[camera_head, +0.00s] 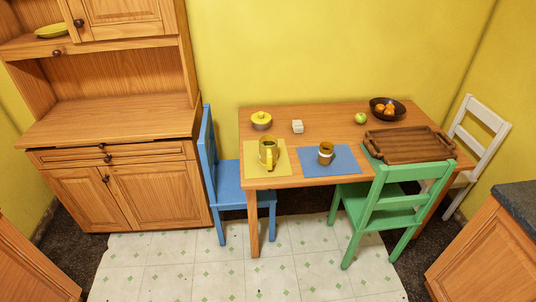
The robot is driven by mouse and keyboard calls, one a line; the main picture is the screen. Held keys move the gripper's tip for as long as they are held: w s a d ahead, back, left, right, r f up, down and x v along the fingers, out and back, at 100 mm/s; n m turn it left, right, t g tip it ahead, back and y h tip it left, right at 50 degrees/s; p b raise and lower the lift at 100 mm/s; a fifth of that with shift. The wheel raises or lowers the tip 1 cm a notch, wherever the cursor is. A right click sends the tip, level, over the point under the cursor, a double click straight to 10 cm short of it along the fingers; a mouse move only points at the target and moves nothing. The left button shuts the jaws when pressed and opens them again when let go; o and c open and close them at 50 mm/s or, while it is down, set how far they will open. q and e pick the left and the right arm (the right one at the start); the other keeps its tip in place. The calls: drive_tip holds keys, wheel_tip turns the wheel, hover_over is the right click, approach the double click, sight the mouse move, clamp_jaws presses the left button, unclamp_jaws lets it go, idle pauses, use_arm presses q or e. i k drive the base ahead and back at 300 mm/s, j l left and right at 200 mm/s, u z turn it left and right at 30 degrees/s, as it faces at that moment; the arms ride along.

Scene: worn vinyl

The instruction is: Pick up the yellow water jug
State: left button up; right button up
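A yellow jug (268,152) with a handle facing the front stands upright on a yellow placemat (284,166). The placemat lies at the left front of the wooden table (335,119). What is inside the jug is too small to tell. Neither of my grippers nor my arms show in the head view.
A yellow lidded pot (261,120), a white block-like item (297,126), a mug (326,153) on a blue mat (343,162), a green apple (361,118), a fruit bowl (386,108) and a wooden tray (410,145) share the table.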

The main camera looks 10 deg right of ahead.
sight(268, 143)
drive_tip(key=i+j+z, duration=0.2)
drive_tip(key=z, duration=0.25)
drive_tip(key=i+j+z, duration=0.15)
drive_tip(key=j+z, duration=0.3)
drive_tip(key=i+j+z, duration=0.1)
drive_tip(key=j, duration=0.25)
drive_tip(key=i+j+z, duration=0.1)
drive_tip(key=j, duration=0.25)
drive_tip(key=i+j+z, duration=0.1)
drive_tip(key=j, duration=0.25)
drive_tip(key=i+j, duration=0.1)
drive_tip(key=j, duration=0.35)
drive_tip(key=i+j, duration=0.1)
drive_tip(key=j, duration=0.8)
drive_tip(key=i+j, duration=0.15)
drive_tip(key=j, duration=0.3)
drive_tip(key=z, duration=0.05)
